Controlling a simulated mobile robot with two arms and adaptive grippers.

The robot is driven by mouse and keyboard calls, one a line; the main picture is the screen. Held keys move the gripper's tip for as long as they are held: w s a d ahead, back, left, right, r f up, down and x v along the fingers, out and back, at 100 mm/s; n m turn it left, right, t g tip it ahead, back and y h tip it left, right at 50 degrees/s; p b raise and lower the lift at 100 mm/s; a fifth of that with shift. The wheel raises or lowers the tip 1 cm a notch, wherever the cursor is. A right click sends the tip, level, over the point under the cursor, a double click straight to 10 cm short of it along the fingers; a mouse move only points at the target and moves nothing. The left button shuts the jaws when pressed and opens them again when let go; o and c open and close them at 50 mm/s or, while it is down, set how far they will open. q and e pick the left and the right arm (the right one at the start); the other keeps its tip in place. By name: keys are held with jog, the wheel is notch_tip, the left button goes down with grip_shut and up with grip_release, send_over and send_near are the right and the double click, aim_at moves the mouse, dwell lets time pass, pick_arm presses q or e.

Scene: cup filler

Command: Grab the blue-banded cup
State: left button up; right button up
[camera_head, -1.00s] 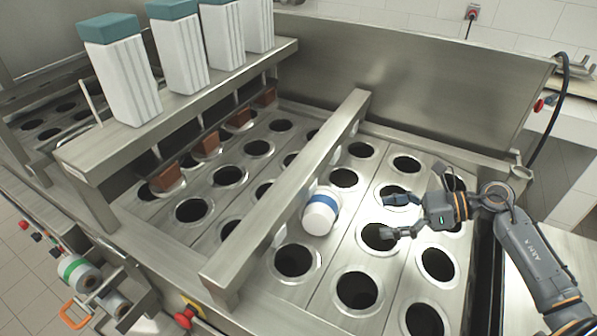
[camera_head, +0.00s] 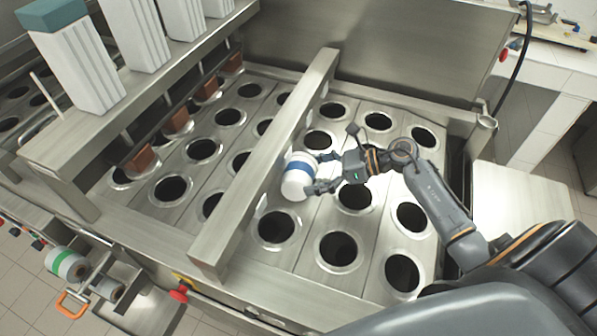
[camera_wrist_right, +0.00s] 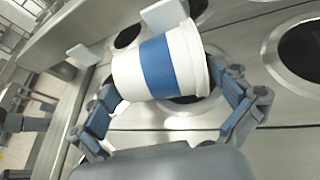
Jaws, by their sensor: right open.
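The blue-banded cup (camera_head: 299,176) is white with a blue band. It lies tilted on the perforated steel deck, against the right side of the long steel crossbar. My right gripper (camera_head: 322,172) is open at the cup, with its fingers on either side of the cup's near end. In the right wrist view the cup (camera_wrist_right: 160,66) lies between the two open fingers of the right gripper (camera_wrist_right: 168,100). I cannot tell whether the fingers touch it. My left gripper is not in view.
The steel crossbar (camera_head: 270,150) runs along the cup's left side. Round holes (camera_head: 339,248) cover the deck around it. White dispensers (camera_head: 75,60) stand on a shelf at the left. A green-banded cup (camera_head: 66,264) lies in a holder at the lower left.

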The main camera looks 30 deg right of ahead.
aim_at(299, 177)
jog(key=p+x, duration=0.1)
jog(key=x, duration=0.2)
jog(key=shift+w+a, duration=0.1)
jog(key=shift+a, duration=0.15)
jog(key=shift+f, duration=0.15)
jog(key=c, duration=0.5)
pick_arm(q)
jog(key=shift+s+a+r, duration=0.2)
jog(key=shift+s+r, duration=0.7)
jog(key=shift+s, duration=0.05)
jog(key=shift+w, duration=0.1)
pick_arm(e)
jog(key=shift+d, duration=0.1)
